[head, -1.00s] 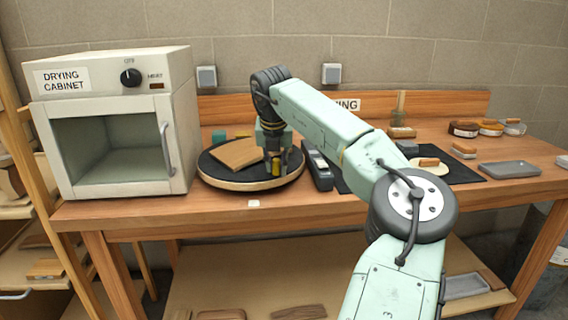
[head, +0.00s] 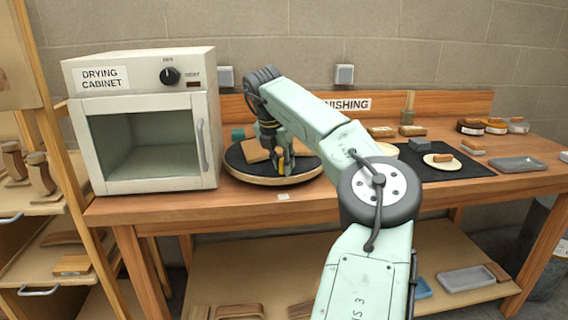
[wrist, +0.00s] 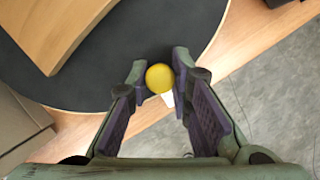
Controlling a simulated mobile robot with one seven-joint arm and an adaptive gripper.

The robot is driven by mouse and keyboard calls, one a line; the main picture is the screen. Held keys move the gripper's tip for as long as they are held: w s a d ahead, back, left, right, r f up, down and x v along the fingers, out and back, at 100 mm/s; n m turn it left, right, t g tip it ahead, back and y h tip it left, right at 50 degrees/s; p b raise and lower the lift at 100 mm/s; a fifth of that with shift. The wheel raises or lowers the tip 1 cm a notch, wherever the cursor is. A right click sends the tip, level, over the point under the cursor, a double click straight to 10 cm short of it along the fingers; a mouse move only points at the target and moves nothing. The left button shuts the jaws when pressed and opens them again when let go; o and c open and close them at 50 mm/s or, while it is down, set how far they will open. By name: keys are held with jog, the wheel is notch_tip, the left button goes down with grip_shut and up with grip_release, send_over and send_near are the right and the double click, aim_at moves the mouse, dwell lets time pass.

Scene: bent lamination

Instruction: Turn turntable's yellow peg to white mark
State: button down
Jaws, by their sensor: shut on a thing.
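The round turntable (head: 240,176) has a black top and a pale wooden rim and sits on the bench. Its yellow peg (head: 282,169) stands near the front rim; it also shows in the wrist view (wrist: 159,77). My gripper (head: 286,165) is shut on the peg, with a fingertip on either side of it in the wrist view (wrist: 160,80). The white mark (head: 284,197) lies on the bench just in front of the rim, nearly in line with the peg; in the wrist view the mark (wrist: 168,98) is partly hidden just below the peg.
A tan wooden piece (wrist: 55,25) lies on the turntable. The drying cabinet (head: 150,120) stands close to the turntable's left. A black mat (head: 455,168) with small items and a grey tray (head: 517,164) lie to the right. The bench's front edge is close to the turntable.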

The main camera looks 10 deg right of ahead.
jog(key=shift+w+a+r, duration=0.25)
jog(key=shift+d, duration=0.1)
dwell(0.3)
jog(key=c, duration=1.8)
grip_release()
jog(key=shift+o, duration=0.4)
jog(key=shift+f, duration=0.2)
jog(key=v, duration=1.2)
